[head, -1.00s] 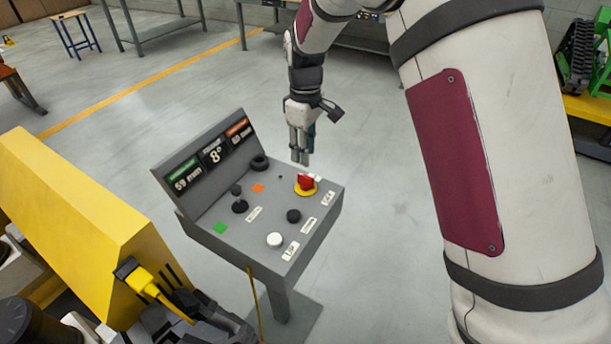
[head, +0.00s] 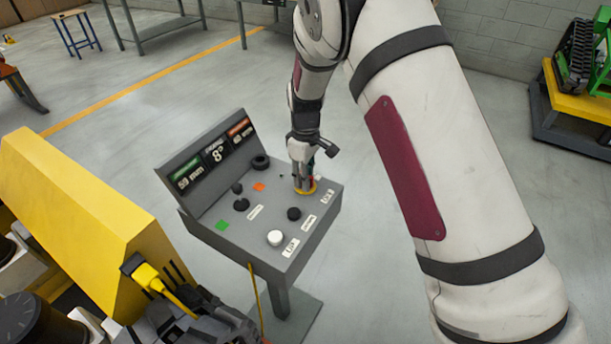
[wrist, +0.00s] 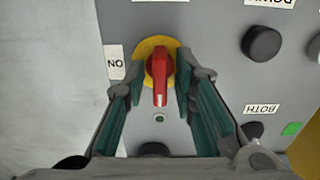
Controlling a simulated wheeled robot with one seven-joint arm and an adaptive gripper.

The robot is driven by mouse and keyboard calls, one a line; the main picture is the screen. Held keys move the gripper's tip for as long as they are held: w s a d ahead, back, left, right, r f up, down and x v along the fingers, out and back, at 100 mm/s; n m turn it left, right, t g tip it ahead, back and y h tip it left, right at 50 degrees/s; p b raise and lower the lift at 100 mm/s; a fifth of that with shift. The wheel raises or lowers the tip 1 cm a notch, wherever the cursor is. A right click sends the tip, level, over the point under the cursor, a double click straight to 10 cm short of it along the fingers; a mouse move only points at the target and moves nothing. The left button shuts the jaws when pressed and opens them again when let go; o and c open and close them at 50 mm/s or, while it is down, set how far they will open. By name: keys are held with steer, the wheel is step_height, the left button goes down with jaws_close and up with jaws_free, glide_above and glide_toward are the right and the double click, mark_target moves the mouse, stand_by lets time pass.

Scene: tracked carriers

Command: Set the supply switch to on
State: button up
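The supply switch is a red rotary handle (wrist: 159,80) on a yellow round plate (wrist: 147,49). In the wrist view its long end points down the picture, and an ON label (wrist: 115,63) lies left of the plate. My gripper (wrist: 161,76) is open, with one finger on each side of the handle and a narrow gap visible. In the head view my gripper (head: 304,188) points down over the yellow plate (head: 301,194) at the console's far right, and its fingers hide most of the red handle.
The grey console (head: 262,222) carries a black knob (head: 294,214), a white button (head: 275,238), a green square (head: 222,225) and an upright display panel (head: 215,155). A yellow machine (head: 75,215) stands to the left.

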jaws_close()
steer(key=shift+m, duration=0.4)
steer(key=m, duration=0.3)
steer(key=shift+b, duration=0.4)
steer(key=m, duration=0.4)
steer(key=shift+m+b, duration=0.3)
steer(key=m, duration=0.9)
steer(key=shift+m, duration=0.4)
